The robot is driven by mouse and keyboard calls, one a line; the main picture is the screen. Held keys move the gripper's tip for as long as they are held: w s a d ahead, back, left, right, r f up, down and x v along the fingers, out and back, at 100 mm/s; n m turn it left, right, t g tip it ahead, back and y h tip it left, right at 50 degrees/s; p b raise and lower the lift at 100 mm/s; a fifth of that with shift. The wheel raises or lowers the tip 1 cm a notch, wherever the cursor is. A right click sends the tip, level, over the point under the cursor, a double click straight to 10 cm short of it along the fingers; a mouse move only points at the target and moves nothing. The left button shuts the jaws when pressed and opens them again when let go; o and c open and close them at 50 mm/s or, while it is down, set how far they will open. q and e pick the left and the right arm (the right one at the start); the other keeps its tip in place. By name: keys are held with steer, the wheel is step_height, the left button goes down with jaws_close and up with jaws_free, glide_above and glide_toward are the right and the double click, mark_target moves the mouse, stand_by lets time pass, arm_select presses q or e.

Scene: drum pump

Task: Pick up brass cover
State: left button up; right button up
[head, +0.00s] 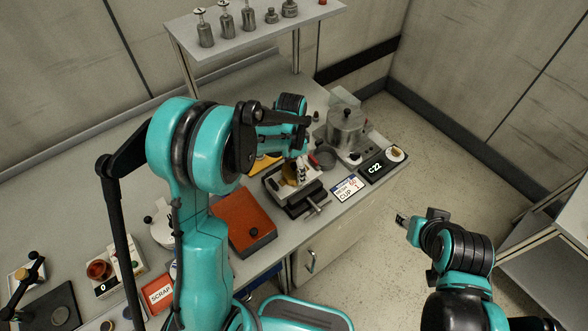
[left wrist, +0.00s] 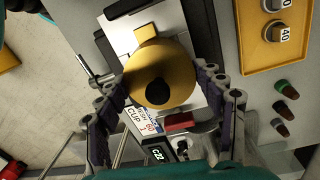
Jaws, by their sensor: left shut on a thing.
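The brass cover (left wrist: 162,62) is a round yellow disc with a black knob, seen from above in the left wrist view. In the head view only a small yellow part of the cover (head: 289,173) shows beside my gripper. My left gripper (left wrist: 160,80) has a finger on either side of the cover and is shut on it. In the head view my left gripper (head: 301,168) is over a grey vise-like fixture (head: 283,187) on the bench. I cannot tell whether the cover touches what is under it. My right gripper (head: 402,219) is off the bench, over the floor; its jaws are unclear.
A metal pot (head: 346,127) and a black C22 display (head: 376,169) stand right of the fixture. A yellow tray (left wrist: 272,52) with numbered weights is nearby. A shelf (head: 255,36) rises behind.

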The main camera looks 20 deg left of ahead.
arm_select(q)
steer(key=r, duration=0.2)
steer(key=d+r+p, duration=0.1)
steer(key=r, duration=0.1)
steer(key=shift+r, duration=0.35)
steer(key=shift+s+d+r+p, duration=0.8)
steer(key=shift+d+r+p, duration=1.1)
steer(key=shift+d+r, duration=3.1)
steer(key=w+a+f+n+b, duration=0.2)
steer(key=a+f+n, duration=0.15)
steer(key=a, duration=0.65)
steer(key=w+a+f+n+b, duration=0.25)
steer(key=a+f, duration=0.25)
steer(key=a, duration=0.5)
steer(key=shift+s+a+f+n+t+b, duration=0.1)
steer(key=shift+s+a+f+n+b, duration=0.75)
steer(key=shift+a+f, duration=1.75)
steer(key=shift+s+a+f+n+t+b, duration=0.1)
steer(key=shift+s+a+f+n+b, duration=0.7)
steer(key=shift+a, duration=3.25)
steer(key=shift+s+a+f+n+t+b, duration=0.1)
steer(key=shift+s+a+f+n+b, duration=0.25)
steer(key=shift+s+a+f+n, duration=2.15)
steer(key=shift+w+a+r+m, duration=0.3)
steer(key=shift+w+a+m, duration=0.1)
steer(key=shift+w+m, duration=0.2)
steer(key=shift+w+a+r+m, duration=0.25)
steer(key=shift+w+a+m, duration=0.15)
steer(key=shift+w+m, duration=0.2)
